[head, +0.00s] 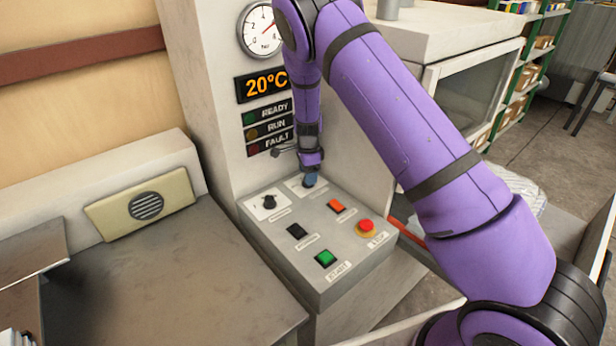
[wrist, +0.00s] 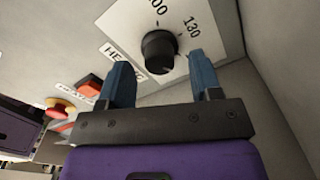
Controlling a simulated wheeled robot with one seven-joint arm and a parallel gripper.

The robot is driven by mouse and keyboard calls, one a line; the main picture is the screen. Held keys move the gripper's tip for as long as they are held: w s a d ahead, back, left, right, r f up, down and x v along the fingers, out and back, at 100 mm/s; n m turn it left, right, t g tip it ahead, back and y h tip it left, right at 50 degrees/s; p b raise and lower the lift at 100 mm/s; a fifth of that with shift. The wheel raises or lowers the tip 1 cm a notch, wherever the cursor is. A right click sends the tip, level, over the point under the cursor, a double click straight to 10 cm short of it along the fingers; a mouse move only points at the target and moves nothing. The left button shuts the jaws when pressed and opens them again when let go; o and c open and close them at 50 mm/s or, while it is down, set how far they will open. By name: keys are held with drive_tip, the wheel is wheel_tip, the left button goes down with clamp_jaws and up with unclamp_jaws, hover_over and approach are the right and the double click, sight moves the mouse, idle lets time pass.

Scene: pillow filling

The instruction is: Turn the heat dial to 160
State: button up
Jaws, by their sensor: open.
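The heat dial (wrist: 158,52) is a round black knob on a white plate, with the numbers 130 and a partly cut-off one showing beside it. The dial's setting and the 160 mark cannot be made out. My gripper (wrist: 160,66) is open, with its two blue fingers on either side of the dial in the wrist view and gaps to the knob on both sides. How far the fingertips reach along the knob is unclear. In the head view my gripper (head: 310,181) points down at the back of the control box (head: 285,225) and hides the dial.
Another black knob (head: 269,201) sits to the left. An orange switch (head: 336,206), a black switch (head: 297,231), a green button (head: 325,258) and a red emergency button (head: 367,226) share the panel. The display (head: 262,85) above reads 20°C. A column wall stands close behind.

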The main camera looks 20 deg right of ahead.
wheel_tip(320, 180, up, 9)
idle(0.3)
drive_tip(key=shift+r, duration=0.2)
drive_tip(key=s+d+r+n+t+y, duration=0.15)
drive_tip(key=s+r+n, duration=0.25)
drive_tip(key=s+r, duration=0.7)
drive_tip(key=s+d+r+n+t+y, duration=0.1)
drive_tip(key=s+d+r+n, duration=0.35)
drive_tip(key=r, duration=0.95)
drive_tip(key=s+r+n+t, duration=0.1)
drive_tip(key=s+r+n, duration=0.1)
drive_tip(key=s, duration=0.7)
drive_tip(key=s+r+n+h, duration=0.1)
drive_tip(key=s+n, duration=0.3)
drive_tip(key=s, duration=0.5)
drive_tip(key=s+r+n+t+h, duration=0.1)
drive_tip(key=s+r+n, duration=0.2)
drive_tip(key=s, duration=0.7)
drive_tip(key=shift+d+n+t, duration=0.35)
drive_tip(key=shift+d, duration=0.1)
